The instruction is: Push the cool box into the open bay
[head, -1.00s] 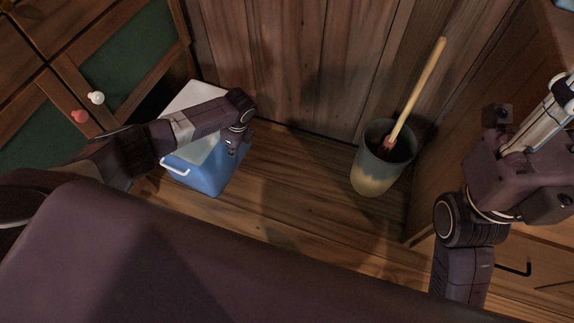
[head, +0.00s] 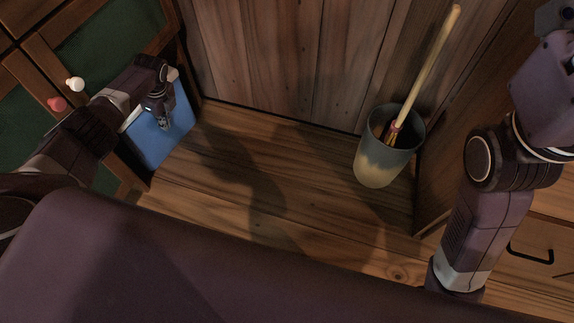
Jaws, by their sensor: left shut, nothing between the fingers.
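The cool box (head: 160,139) is blue with a pale lid, most of which is hidden behind my left arm. It stands on the wooden floor at the left, partly behind the edge of the green-panelled cabinet. My left gripper (head: 163,124) is shut and empty, in front of the box's blue side as seen from above; I cannot tell whether it touches. The bay opening is at the left beside the box, mostly hidden by my arm. My right arm is at the right edge, and its gripper is out of view.
A grey and tan bucket (head: 383,165) with a wooden-handled tool (head: 428,72) stands by the back wall at the right. The cabinet (head: 95,38) has a white knob and a red knob. Floor between box and bucket (head: 280,170) is clear.

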